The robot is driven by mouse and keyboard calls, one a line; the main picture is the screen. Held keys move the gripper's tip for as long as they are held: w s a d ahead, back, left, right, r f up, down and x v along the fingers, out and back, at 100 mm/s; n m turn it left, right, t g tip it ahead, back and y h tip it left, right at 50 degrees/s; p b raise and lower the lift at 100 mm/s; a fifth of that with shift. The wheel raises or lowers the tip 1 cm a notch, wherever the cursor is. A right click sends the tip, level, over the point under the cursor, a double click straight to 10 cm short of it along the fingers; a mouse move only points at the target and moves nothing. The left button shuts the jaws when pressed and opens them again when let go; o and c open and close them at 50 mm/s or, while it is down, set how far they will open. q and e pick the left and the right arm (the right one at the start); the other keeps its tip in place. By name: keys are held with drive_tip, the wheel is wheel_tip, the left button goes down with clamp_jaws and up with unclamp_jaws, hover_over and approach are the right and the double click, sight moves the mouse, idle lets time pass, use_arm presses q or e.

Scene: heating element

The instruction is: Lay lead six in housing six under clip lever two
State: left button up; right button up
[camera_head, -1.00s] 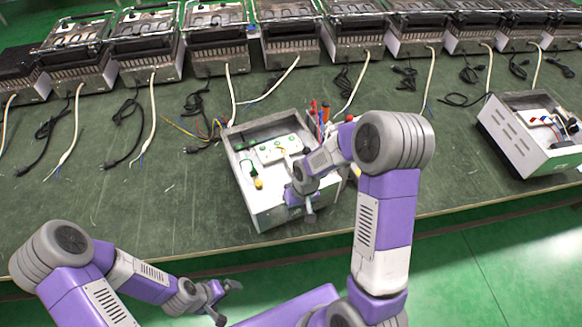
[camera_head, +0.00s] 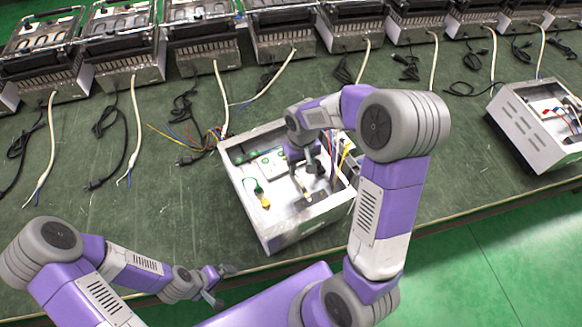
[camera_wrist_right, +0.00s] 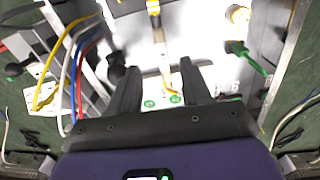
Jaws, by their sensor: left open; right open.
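An open metal box (camera_head: 262,222) with a white terminal block (camera_head: 268,163) inside stands near the table's front edge. My right gripper (camera_head: 306,172) is over the box interior, open, pointing down. In the right wrist view my right gripper (camera_wrist_right: 158,66) has its fingers apart, with a pale lead (camera_wrist_right: 163,62) ending in yellow showing between them. The lead does not look clamped. Green dots mark the white block (camera_wrist_right: 165,101) below. I cannot tell which lead, housing or clip lever is numbered six or two. My left gripper (camera_head: 222,285) is open and empty in front of the table.
Red, blue, white and yellow wires (camera_wrist_right: 80,60) run left of my right fingers in the wrist view. Another open box (camera_head: 522,130) stands at the right. Heaters with cords line the back.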

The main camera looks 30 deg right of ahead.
sight(300, 181)
drive_tip(key=shift+s+f+b, duration=0.2)
drive_tip(key=shift+s+f, duration=0.05)
drive_tip(key=shift+f, duration=0.35)
drive_tip(key=shift+s+f+b, duration=0.15)
drive_tip(key=shift+s+f, duration=0.1)
drive_tip(key=shift+f, duration=0.35)
drive_tip(key=f, duration=0.2)
drive_tip(key=f+b, duration=0.1)
drive_tip(key=f, duration=0.1)
drive_tip(key=shift+w+f, duration=0.2)
drive_tip(key=shift+f, duration=0.2)
use_arm(q)
drive_tip(key=shift+s+f, duration=0.15)
drive_tip(key=shift+f, duration=0.4)
drive_tip(key=shift+s+f, duration=0.15)
drive_tip(key=shift+f, duration=0.35)
use_arm(e)
drive_tip(key=shift+a, duration=0.1)
drive_tip(key=shift+r, duration=0.1)
drive_tip(key=shift+c, duration=0.2)
clamp_jaws()
